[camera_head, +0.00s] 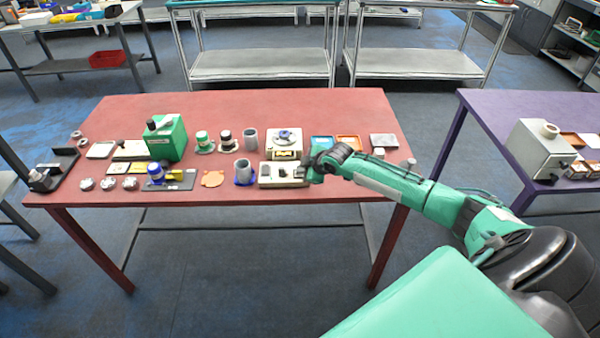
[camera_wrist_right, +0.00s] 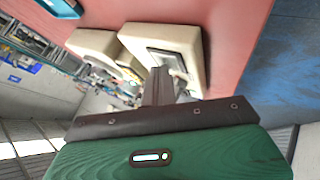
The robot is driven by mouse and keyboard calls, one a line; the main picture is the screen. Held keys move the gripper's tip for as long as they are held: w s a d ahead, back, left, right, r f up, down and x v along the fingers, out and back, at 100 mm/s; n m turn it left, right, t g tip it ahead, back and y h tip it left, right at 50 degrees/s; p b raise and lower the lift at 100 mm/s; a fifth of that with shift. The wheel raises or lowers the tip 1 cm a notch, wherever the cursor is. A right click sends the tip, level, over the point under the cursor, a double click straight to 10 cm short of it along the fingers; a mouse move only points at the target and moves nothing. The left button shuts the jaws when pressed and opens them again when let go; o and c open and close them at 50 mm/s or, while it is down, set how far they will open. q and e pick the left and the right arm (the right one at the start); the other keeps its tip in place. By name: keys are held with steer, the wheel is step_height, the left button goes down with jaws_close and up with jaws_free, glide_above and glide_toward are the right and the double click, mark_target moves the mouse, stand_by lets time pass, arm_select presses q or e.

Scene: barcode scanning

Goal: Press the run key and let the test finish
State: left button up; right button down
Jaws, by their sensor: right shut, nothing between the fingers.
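A cream tester (camera_head: 284,174) with dark parts on its top sits at the front edge of the red table (camera_head: 240,105). A second cream unit (camera_head: 284,144) with a round blue-and-white top stands right behind it. My right gripper (camera_head: 312,170) reaches in from the right, at the right end of the front tester. In the right wrist view its fingers (camera_wrist_right: 160,86) are shut and empty, in front of a cream housing with a framed panel (camera_wrist_right: 160,60). The fingertips overlap that housing; I cannot tell whether they touch it. The run key cannot be made out. My left gripper is not in view.
A green box (camera_head: 165,139), grey cups (camera_head: 243,170), jars (camera_head: 204,142) and small parts crowd the table left of the tester. Blue and orange trays (camera_head: 348,142) lie behind my right arm. The table's back strip is clear. A purple table (camera_head: 500,105) stands to the right.

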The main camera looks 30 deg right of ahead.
steer(key=shift+r+p, duration=0.8)
step_height(320, 180, up, 5)
steer(key=p, duration=0.4)
stand_by(0.4)
stand_by(0.4)
